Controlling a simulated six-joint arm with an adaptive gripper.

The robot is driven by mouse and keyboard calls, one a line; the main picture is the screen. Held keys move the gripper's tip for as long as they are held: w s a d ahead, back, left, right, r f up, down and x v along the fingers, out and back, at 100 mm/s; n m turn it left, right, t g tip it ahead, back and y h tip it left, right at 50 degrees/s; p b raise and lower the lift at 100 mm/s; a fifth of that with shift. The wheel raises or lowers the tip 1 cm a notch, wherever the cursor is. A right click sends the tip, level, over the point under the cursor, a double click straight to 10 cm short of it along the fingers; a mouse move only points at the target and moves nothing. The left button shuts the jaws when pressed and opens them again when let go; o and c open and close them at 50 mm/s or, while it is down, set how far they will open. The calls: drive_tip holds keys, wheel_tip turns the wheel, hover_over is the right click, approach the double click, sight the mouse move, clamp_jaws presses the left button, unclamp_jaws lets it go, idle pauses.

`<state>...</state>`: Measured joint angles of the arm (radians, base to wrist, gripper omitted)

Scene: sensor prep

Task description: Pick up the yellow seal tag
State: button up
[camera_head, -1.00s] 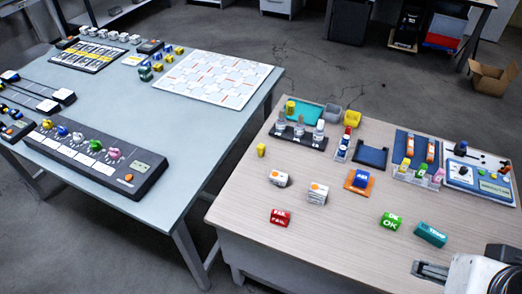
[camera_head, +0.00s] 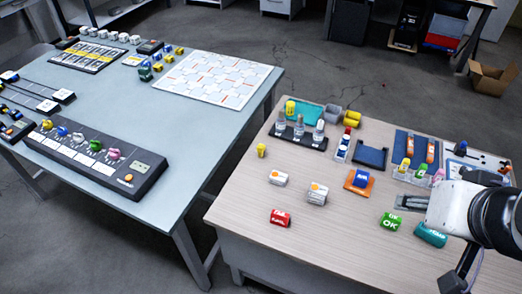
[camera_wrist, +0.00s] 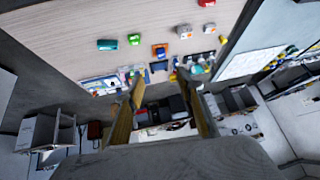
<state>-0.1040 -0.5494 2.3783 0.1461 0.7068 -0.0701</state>
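A small yellow piece (camera_head: 261,150), which looks like the yellow seal tag, stands on the wooden table near its left edge, in front of the black vial rack. It also shows small in the wrist view (camera_wrist: 222,39). My gripper (camera_head: 411,202) is above the right part of the table, beside the green OK block, far to the right of the yellow piece. In the wrist view my gripper (camera_wrist: 161,74) has its two fingers spread with nothing between them. Other yellow items are a capped piece (camera_head: 290,107) at the rack and a yellow bin (camera_head: 352,119).
The front left of the tabletop is bare. A grey table (camera_head: 150,215) stands left, across a gap.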

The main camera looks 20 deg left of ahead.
drive_tip(key=w+a+r+t+y, duration=0.1)
drive_tip(key=w+a+r+y, duration=0.1)
drive_tip(key=w+a, duration=0.7)
drive_tip(key=m+t+h, duration=0.2)
drive_tip(key=t+h, duration=0.1)
drive_tip(key=t, duration=0.2)
hover_over(259, 149)
drive_tip(key=s, duration=0.2)
wheel_tip(259, 149, down, 27)
drive_tip(key=shift+t+h, duration=0.3)
drive_tip(key=shift+h, duration=0.6)
drive_tip(key=s+f, duration=0.1)
drive_tip(key=f, duration=0.1)
drive_tip(key=s+f, duration=0.1)
drive_tip(key=f, duration=0.2)
drive_tip(key=s+f, duration=0.1)
drive_tip(key=f, duration=0.2)
drive_tip(key=shift+s+a, duration=0.2)
drive_tip(key=shift+s, duration=0.15)
drive_tip(key=shift+x, duration=1.3)
